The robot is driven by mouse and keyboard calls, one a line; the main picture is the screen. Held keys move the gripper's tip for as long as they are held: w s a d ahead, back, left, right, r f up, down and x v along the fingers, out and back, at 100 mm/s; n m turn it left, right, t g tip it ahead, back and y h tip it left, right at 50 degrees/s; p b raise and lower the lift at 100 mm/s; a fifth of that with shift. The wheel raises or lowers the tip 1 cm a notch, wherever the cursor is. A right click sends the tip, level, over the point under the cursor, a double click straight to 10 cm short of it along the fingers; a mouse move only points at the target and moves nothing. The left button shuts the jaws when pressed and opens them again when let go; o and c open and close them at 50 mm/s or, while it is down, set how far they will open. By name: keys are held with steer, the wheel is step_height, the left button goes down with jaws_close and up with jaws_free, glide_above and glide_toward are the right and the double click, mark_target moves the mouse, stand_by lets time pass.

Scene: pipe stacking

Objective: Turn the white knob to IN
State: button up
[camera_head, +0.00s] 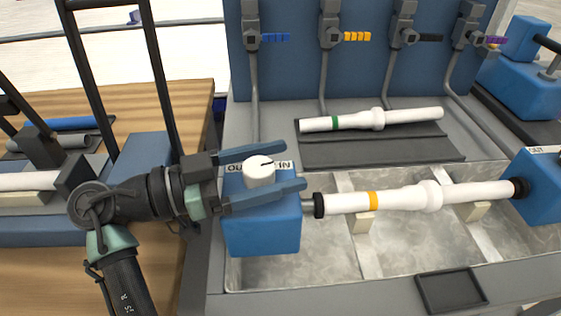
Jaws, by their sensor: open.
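The white knob (259,173) stands on top of a blue block (262,235) at the near left end of the metal tray. A black line on its top runs from near the middle toward the upper right. A label behind it shows partly, with OUT letters on the left and IN letters on the right. My gripper (276,176) comes in from the left, open, with one blue finger on the far side of the knob and one on the near side. I cannot tell whether the fingers touch it.
A white pipe with an orange band (400,198) spans the tray (330,265) between the blue block and another blue block (540,188) at right. A pipe with a green band (350,121) lies on a dark mat behind. Several valves with coloured handles line the blue back panel (290,75).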

steer(key=v, duration=1.2)
steer(key=shift+a, duration=0.1)
